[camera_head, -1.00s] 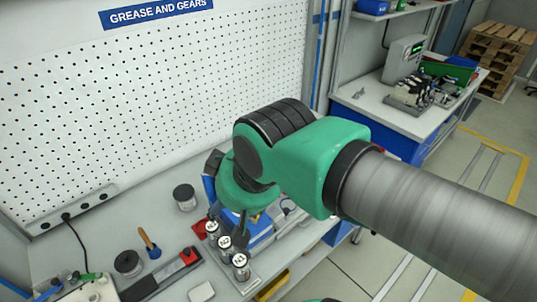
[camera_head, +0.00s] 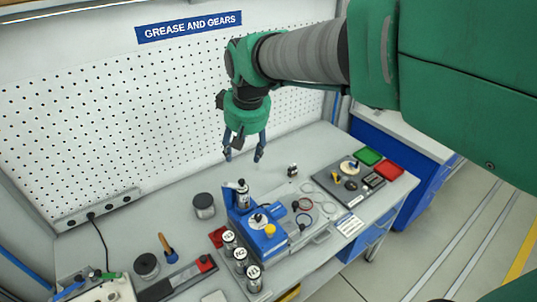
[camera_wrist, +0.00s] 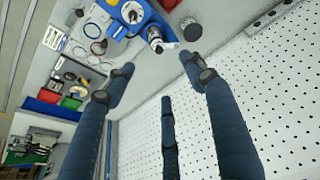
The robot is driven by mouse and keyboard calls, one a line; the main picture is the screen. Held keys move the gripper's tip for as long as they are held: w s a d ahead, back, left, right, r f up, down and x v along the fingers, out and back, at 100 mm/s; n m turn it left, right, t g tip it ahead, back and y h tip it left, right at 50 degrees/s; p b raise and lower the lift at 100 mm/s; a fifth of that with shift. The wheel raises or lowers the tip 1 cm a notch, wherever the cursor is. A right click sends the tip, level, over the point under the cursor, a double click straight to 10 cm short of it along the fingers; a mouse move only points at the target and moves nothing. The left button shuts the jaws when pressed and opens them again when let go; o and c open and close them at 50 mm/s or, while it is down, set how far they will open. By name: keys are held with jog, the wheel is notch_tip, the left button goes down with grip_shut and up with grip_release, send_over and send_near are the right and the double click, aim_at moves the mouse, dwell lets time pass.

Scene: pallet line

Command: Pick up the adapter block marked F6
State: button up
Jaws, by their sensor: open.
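No marking F6 is legible in either view. A small dark-and-white block (camera_head: 292,170) stands alone on the bench behind the wire rings; I cannot tell whether it is the adapter block. A dark small thing (camera_wrist: 98,47) in the wrist view may be the same one. My gripper (camera_head: 243,156) hangs fingers down above the back of the bench, left of that block and in front of the pegboard. Its dark blue fingers also show in the wrist view (camera_wrist: 160,75), spread apart with nothing between them.
A blue machine (camera_head: 264,232) with a yellow knob stands below my gripper. Labelled canisters (camera_head: 240,258) line up at its left. A grey tin (camera_head: 204,206) stands further left. A dark tray (camera_head: 350,182) with parts, a green bin (camera_head: 368,156) and a red bin (camera_head: 389,170) are at right.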

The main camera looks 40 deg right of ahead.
jog(key=w+d+f+g+p, duration=0.1)
jog(key=w+d+f+p, duration=0.15)
jog(key=w+d, duration=0.7)
jog(key=g+p, duration=0.3)
jog(key=p, duration=0.2)
send_over(293, 165)
notch_tip(293, 165, down, 27)
jog(key=shift+d+y, duration=0.25)
jog(key=shift+y, duration=0.15)
jog(key=shift+f, duration=0.1)
jog(key=shift+f, duration=4.2)
jog(key=shift+f+p, duration=0.1)
jog(key=shift+p, duration=0.2)
jog(key=shift+a+f, duration=0.2)
jog(key=shift+f, duration=2.25)
